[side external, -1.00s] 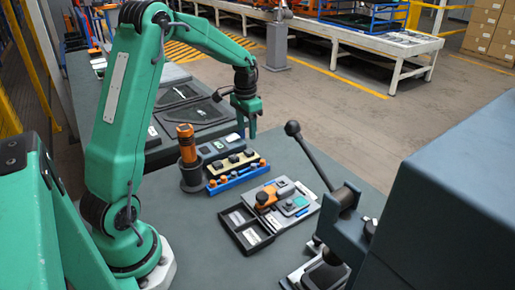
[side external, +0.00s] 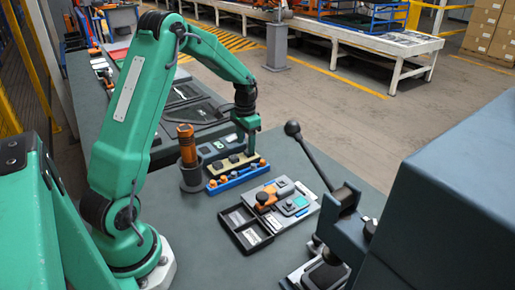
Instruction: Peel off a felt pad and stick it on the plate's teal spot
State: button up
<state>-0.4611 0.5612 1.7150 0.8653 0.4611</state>
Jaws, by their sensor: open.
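My gripper (side external: 248,143) hangs from the arm with its fingers pointing down over the far right end of a beige strip. The strip (side external: 226,165) carries several small black pieces, which look like the felt pads; they are too small to tell for sure. The fingertips are close to the piece at that end, and I cannot tell whether they touch it. The plate with the teal spot (side external: 300,201) lies on a grey fixture (side external: 284,185) to the lower right, well apart from my gripper. The spot is partly covered by nothing I can make out.
A black divided tray (side external: 232,229) sits near the fixture. A lever press (side external: 345,220) rises at right. Bare table lies between.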

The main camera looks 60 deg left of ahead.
aim_at(246, 152)
jog(key=shift+f, duration=1.55)
grip_shut()
jog(key=shift+r, duration=0.3)
jog(key=shift+r, duration=2.9)
